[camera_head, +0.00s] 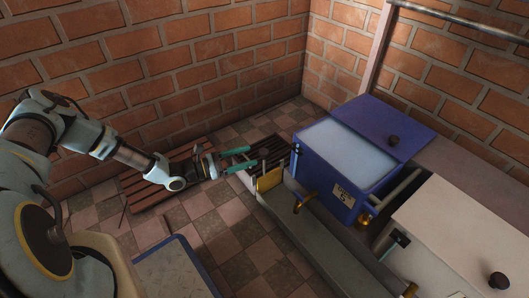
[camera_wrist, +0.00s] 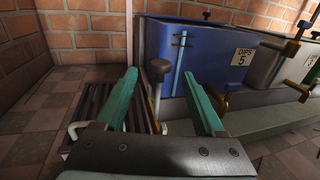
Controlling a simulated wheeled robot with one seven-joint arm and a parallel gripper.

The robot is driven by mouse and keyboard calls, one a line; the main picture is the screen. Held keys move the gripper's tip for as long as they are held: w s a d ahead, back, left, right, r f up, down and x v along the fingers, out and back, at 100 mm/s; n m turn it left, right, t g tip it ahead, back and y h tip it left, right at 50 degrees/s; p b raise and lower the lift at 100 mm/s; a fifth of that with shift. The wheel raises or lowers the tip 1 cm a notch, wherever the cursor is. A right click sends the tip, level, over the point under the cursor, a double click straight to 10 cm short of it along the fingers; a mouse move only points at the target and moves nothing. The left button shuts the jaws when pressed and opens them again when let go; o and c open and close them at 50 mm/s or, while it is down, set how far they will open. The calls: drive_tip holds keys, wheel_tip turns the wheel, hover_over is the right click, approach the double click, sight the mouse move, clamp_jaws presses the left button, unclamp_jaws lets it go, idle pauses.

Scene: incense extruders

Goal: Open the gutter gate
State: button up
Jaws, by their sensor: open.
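A long grey gutter (camera_head: 305,220) runs along the front of the tanks. A brass-yellow plate (camera_head: 268,179) stands at its far end; I cannot tell surely whether this is the gate. A brown knob on a short upright stem (camera_wrist: 160,68) shows in the wrist view, between my fingers in the picture and beyond them. My gripper (camera_head: 254,157) has teal fingers, is open and empty, and is left of the gutter's far end. In the wrist view, my gripper (camera_wrist: 165,95) has its fingers spread wide, with the right one partly hiding the gutter end.
A blue tank (camera_head: 335,185) with pale contents stands behind the gutter, its label and brass tap facing forward. A white-topped tank (camera_head: 455,235) is at right. A slatted wooden rack (camera_head: 150,187) lies on the tiled floor at left. Brick walls close the back.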

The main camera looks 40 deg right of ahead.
drive_tip(key=b+x, duration=0.2)
drive_tip(key=x, duration=0.7)
drive_tip(key=shift+s+d+b, duration=0.2)
drive_tip(key=shift+d+b, duration=0.15)
drive_tip(key=shift+c, duration=0.4)
clamp_jaws()
idle(0.5)
